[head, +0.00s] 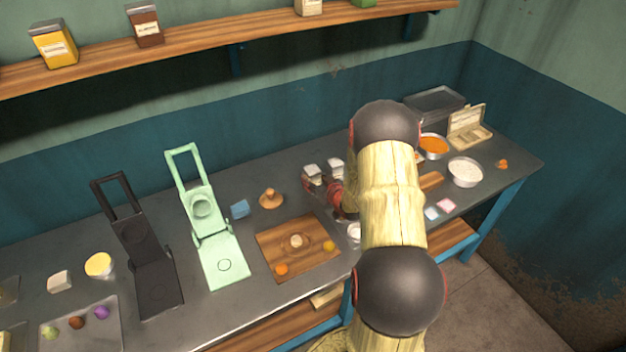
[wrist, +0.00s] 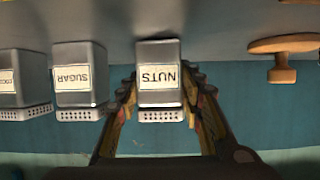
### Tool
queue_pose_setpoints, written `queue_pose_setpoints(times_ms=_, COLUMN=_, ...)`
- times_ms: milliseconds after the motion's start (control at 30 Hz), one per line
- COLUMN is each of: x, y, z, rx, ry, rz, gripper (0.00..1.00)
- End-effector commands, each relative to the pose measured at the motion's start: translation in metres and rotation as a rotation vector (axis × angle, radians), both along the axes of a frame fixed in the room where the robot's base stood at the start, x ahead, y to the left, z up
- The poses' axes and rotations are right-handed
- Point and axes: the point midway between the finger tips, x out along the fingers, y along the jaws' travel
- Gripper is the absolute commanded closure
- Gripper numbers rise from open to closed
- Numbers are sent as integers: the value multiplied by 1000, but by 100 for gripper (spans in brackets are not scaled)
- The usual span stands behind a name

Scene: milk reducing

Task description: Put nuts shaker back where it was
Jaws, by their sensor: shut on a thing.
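The nuts shaker (wrist: 160,95), a grey box with a perforated lid and a NUTS label, is between my gripper's fingers (wrist: 160,112) in the wrist view, which appears upside down. My gripper is shut on it. In the head view the shaker (head: 312,171) is left of my arm, on or just above the counter; I cannot tell if its base touches. The sugar shaker (wrist: 80,85) stands beside it with a gap, roughly level with it. It also shows in the head view (head: 336,166). A third shaker (wrist: 22,85) is cut off at the wrist view's edge.
A wooden knob-shaped tool (head: 271,199) stands left of the nuts shaker. A cutting board (head: 274,239) with small items lies in front. The green press (head: 220,258) is farther left. My arm hides part of the counter; bowls (head: 465,172) stand to the right.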

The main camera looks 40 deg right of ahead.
Motion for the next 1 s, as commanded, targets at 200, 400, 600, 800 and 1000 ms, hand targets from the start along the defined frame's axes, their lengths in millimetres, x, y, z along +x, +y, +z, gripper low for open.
queue_pose_setpoints(times_ms=200, x=0, y=0, z=-3, rx=0, ry=1, rz=0, gripper=59)
queue_pose_setpoints(times_ms=400, x=0, y=0, z=-3, rx=0, ry=1, rz=0, gripper=47)
queue_pose_setpoints(times_ms=600, x=0, y=0, z=-3, rx=0, ry=1, rz=0, gripper=44)
queue_pose_setpoints(times_ms=800, x=0, y=0, z=0, rx=0, ry=1, rz=0, gripper=44)
queue_pose_setpoints(times_ms=1000, x=-23, y=5, z=11, rx=0, ry=1, rz=-1, gripper=44)
